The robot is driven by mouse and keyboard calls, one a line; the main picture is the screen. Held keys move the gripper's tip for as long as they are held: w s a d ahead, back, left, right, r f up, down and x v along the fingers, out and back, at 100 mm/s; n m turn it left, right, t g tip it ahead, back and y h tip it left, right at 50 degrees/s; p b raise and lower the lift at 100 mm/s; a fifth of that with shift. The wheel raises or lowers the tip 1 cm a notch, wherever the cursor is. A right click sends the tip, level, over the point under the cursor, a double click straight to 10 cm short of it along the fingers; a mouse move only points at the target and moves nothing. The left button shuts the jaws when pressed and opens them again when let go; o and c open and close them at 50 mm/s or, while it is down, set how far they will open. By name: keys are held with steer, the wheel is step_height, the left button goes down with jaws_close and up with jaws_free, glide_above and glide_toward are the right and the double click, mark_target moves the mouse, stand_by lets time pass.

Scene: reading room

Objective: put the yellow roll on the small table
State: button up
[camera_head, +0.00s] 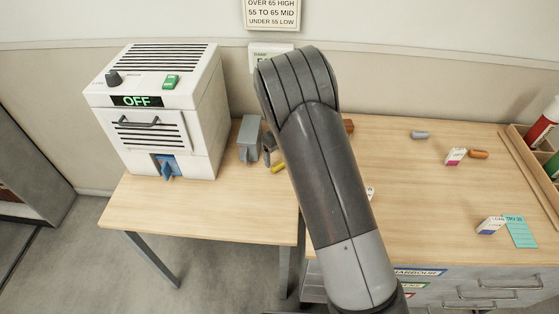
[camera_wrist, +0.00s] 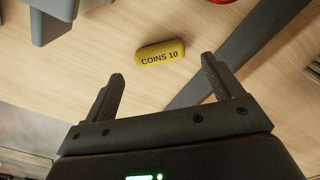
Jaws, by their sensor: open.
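The yellow roll (camera_wrist: 161,52), marked "COINS 10", lies on its side on a light wood top, just beyond my fingertips in the wrist view. In the head view only a yellow bit of it (camera_head: 277,168) shows beside my arm. My gripper (camera_wrist: 162,68) is open and empty, its two dark fingers pointing toward the roll, one to each side. In the head view my arm hides most of the gripper. The small table (camera_head: 200,222) is the wood-topped one at left with dark legs. The roll appears to lie on its right part, near the grey holder.
A white machine (camera_head: 160,110) reading "OFF" stands on the small table. A grey holder (camera_head: 249,138) stands near the roll. The larger desk (camera_head: 430,220) at right carries a grey roll (camera_head: 420,134), an orange roll (camera_head: 478,154) and small boxes. The small table's front is clear.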

mark_target(280, 164)
step_height(280, 164, up, 8)
steer(key=s+d+r+n+t+y, duration=0.1)
steer(key=s+d+r+n, duration=0.55)
steer(key=r, duration=0.25)
steer(key=s+d+r+n+t+y, duration=0.1)
steer(key=s+d+r+n, duration=0.55)
steer(key=r, duration=0.25)
steer(key=s+d+r+n+t+h, duration=0.1)
steer(key=s+d+r+n, duration=0.1)
steer(key=s+n, duration=0.5)
steer(key=s+d+r+n+t+h, duration=0.1)
steer(key=s+d+n, duration=0.4)
steer(key=s, duration=0.8)
steer(key=shift+s+d+r+n+t, duration=0.25)
steer(key=shift+s+r+n+t, duration=0.25)
steer(key=shift+n+t, duration=0.4)
